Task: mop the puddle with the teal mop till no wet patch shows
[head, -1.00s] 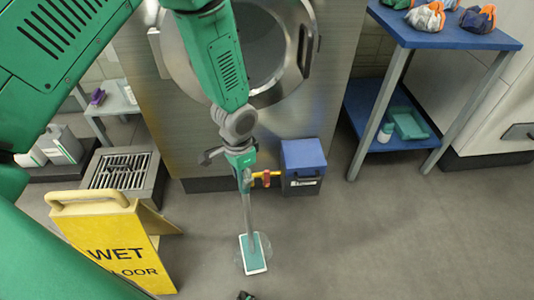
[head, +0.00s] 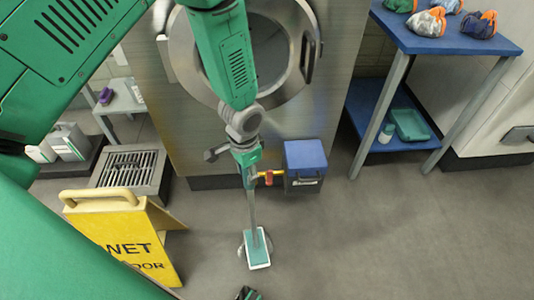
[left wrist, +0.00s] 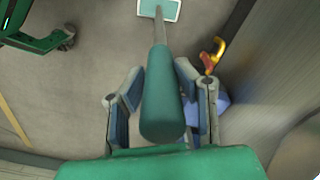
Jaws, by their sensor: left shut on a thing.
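My left gripper (head: 247,172) is shut on the teal mop's handle; in the left wrist view the thick teal grip (left wrist: 162,95) sits between its two fingers. The grey pole runs down to the flat teal-and-white mop head (head: 258,249), which lies on the floor and also shows at the top of the left wrist view (left wrist: 160,9). A faint wet patch (head: 241,250) shows at the mop head's left edge; what lies under the head is hidden.
A yellow wet-floor sign (head: 125,240) stands left of the mop. A blue-lidded box (head: 304,166) with a yellow-and-red valve (head: 268,177) is close behind the pole, before the steel machine (head: 335,70). A floor grate (head: 127,168) lies left, a blue table (head: 450,35) right. Floor at right is clear.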

